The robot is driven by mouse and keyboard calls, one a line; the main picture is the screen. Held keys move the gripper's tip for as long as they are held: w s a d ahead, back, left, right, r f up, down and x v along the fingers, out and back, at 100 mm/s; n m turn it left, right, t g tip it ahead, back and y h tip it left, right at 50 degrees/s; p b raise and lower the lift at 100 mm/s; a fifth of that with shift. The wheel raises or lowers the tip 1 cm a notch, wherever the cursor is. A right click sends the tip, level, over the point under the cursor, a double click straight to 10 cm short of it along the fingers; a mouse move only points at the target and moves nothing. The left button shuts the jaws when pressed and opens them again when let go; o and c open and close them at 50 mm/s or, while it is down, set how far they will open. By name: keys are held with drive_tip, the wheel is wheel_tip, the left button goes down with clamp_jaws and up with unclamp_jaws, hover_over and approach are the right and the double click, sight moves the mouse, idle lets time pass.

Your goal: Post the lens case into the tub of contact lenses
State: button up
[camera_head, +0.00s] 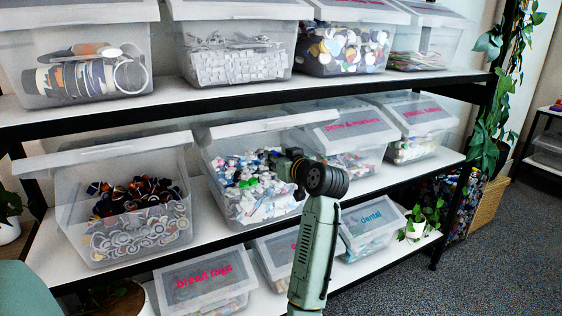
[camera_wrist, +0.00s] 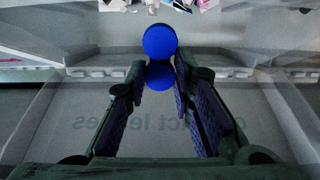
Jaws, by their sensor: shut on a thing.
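The blue lens case (camera_wrist: 160,43), with two round caps, is between the fingers of my gripper (camera_wrist: 160,78) in the wrist view. My gripper is shut on it, and one cap sticks out past the fingertips. In the head view my gripper (camera_head: 284,163) is over the right part of a clear tub (camera_head: 222,205) on the middle shelf. This tub holds many small white, blue, green and pink pieces, and its lid (camera_head: 255,126) is raised behind. In the wrist view, reversed lettering ending in "act lenses" shows on a translucent panel below the fingers. The case is not clear in the head view.
An open tub (camera_head: 88,218) of dark and ringed pieces stands to the left. A lidded "pens & markers" tub (camera_head: 350,165) stands close on the right. The upper shelf (camera_head: 160,103) with more tubs hangs above. Lidded tubs, one marked "bread tags" (camera_head: 204,282), stand below.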

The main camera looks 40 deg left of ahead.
drive_tip(key=shift+a, duration=0.15)
drive_tip(key=o, duration=0.8)
drive_tip(key=v, duration=1.2)
drive_tip(key=shift+w, duration=0.1)
